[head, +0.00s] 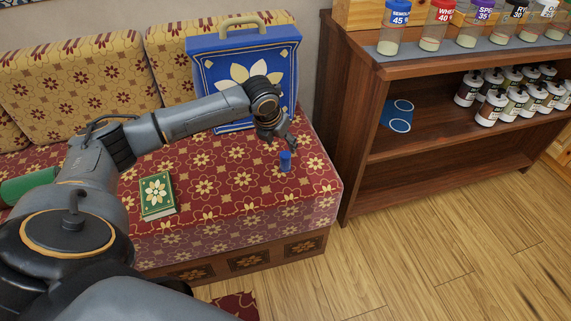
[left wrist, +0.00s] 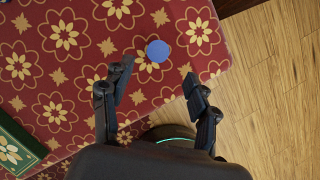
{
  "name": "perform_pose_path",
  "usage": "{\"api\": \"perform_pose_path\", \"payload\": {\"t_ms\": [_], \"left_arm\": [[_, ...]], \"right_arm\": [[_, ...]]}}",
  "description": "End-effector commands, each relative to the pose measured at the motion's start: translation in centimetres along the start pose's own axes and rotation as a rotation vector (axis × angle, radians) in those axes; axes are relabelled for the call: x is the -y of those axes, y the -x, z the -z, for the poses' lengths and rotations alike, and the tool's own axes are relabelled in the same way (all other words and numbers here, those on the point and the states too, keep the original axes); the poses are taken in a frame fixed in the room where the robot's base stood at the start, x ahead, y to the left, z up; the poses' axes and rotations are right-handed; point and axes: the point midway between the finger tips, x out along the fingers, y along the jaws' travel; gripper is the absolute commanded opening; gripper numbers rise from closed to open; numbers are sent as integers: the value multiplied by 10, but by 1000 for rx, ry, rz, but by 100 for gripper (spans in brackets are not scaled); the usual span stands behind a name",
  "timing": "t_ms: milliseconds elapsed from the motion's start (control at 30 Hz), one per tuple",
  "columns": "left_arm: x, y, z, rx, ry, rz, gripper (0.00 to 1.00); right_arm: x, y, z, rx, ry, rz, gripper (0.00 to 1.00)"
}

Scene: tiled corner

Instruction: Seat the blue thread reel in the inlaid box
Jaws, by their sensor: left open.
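The blue thread reel (head: 285,161) stands on the red flowered seat of the bench (head: 220,185), near its right front part. My left gripper (head: 285,143) is just above and behind the reel in the head view, pointing down. In the left wrist view the reel shows from above as a round blue disc (left wrist: 158,51). It lies just beyond the open, empty fingertips of my left gripper (left wrist: 157,74), apart from both fingers. I cannot make out an inlaid box in either view. My right gripper is not in view.
A blue patterned case (head: 243,75) stands behind my left arm against the cushions. A green book (head: 158,197) lies on the seat to the left. A wooden shelf (head: 360,130) with jars and blue discs (head: 397,118) stands at right. Seat around the reel is clear.

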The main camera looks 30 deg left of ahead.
Motion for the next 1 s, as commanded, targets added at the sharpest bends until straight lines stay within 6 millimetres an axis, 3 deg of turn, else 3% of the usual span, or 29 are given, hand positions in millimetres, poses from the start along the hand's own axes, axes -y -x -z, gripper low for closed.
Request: {"api": "perform_pose_path", "payload": {"t_ms": [200, 333, 600, 700, 1000], "left_arm": [[0, -36, 1, 0, 2, 0, 59], [0, -44, 0, 1, 1, 0, 59], [-3, -80, 4, 0, 2, 0, 59], [-3, -90, 3, 1, 2, 0, 59], [-3, -96, 2, 3, 0, -1, 59]], "right_arm": [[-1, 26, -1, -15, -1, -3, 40], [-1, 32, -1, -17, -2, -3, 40], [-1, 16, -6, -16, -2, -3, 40], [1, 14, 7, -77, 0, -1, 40], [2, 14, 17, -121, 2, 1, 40]]}}
